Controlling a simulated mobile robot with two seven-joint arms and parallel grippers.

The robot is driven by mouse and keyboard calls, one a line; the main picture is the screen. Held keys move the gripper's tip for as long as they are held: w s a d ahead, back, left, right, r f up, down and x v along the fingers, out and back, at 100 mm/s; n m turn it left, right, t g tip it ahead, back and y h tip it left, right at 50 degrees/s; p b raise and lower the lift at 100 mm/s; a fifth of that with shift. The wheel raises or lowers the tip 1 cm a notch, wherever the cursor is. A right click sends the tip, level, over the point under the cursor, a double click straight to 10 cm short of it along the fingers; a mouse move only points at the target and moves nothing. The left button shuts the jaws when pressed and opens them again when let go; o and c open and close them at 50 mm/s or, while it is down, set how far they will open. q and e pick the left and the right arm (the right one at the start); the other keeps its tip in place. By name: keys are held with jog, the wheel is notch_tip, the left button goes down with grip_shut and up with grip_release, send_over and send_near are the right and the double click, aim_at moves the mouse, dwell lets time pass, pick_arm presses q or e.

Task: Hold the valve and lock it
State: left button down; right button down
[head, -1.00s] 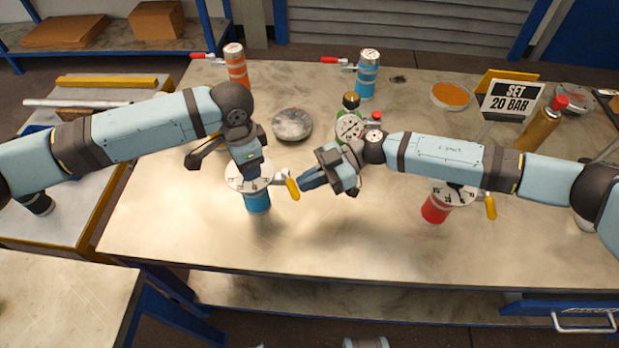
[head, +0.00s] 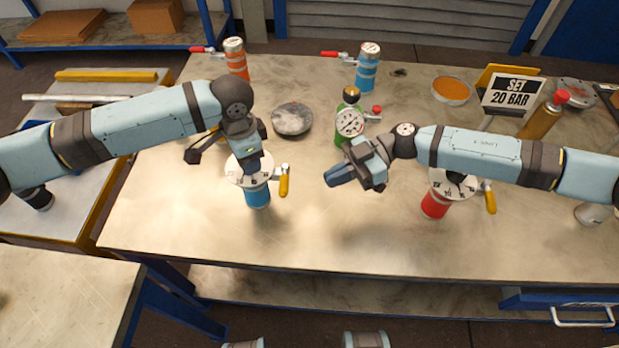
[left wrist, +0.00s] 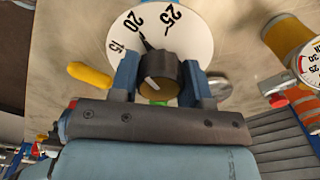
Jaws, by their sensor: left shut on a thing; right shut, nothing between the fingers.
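A blue vessel (head: 258,196) with a white numbered dial (head: 236,173) stands on the table at centre left. My left gripper (head: 254,166) comes from above and is shut on its dark valve knob (left wrist: 158,80). In the left wrist view both blue fingers flank the knob, and a dark pointer on the dial (left wrist: 190,30) lies near 20. The vessel's yellow lever (head: 284,181) hangs at its right side, pointing toward the table's front; it also shows in the left wrist view (left wrist: 90,75). My right gripper (head: 338,176) is shut and empty, to the right of the lever and apart from it.
A sign reading SET 20 BAR (head: 512,93) stands at the back right. A red vessel (head: 435,205) with a dial and yellow lever is under my right arm. A green vessel with a gauge (head: 349,122) and a grey disc (head: 292,118) stand behind. The table front is clear.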

jog(key=d+r, duration=0.1)
jog(key=d, duration=0.5)
jog(key=shift+s+d+r, duration=0.15)
jog(key=shift+s+r, duration=0.1)
jog(key=shift+r, duration=0.1)
dwell(1.1)
pick_arm(q)
jog(key=c, duration=0.5)
grip_release()
notch_tip(320, 180, up, 12)
jog(key=shift+r, duration=0.1)
